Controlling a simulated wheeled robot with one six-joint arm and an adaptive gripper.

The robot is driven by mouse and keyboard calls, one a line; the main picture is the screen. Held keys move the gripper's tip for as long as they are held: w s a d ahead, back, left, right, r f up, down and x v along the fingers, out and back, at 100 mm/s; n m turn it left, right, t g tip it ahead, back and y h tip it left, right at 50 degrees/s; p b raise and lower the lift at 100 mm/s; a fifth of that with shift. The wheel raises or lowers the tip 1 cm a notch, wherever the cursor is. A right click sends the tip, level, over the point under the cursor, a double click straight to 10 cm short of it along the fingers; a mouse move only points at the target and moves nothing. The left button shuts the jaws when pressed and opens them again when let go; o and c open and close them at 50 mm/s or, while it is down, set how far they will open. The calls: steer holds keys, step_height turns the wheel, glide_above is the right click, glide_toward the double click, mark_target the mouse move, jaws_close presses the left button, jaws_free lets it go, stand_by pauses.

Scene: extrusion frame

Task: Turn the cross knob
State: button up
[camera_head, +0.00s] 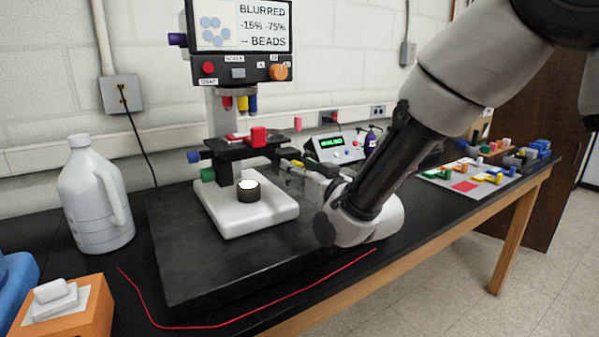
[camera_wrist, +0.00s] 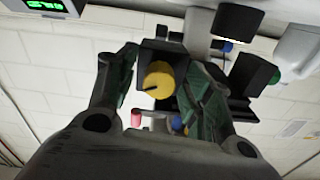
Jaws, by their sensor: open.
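In the wrist view a round yellow knob (camera_wrist: 159,80) with a dark mark on its face sits on a black block, between my gripper's fingers. I cannot make out a cross shape on it. My gripper (camera_wrist: 165,66) is open, with one finger on each side of the knob; contact is not clear. In the head view my gripper (camera_head: 287,170) reaches in from the right to the side of the microscope-like stand's black stage (camera_head: 230,149). The knob's face is hidden there behind the gripper.
A display box (camera_head: 340,147) with a green readout stands behind my arm. A white jug (camera_head: 92,195) is at left. A red cord (camera_head: 240,323) runs along the front of the dark slab.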

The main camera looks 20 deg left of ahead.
steer(key=c, duration=1)
steer(key=shift+n, duration=1.8)
steer(key=o, duration=1)
steer(key=v, duration=1.2)
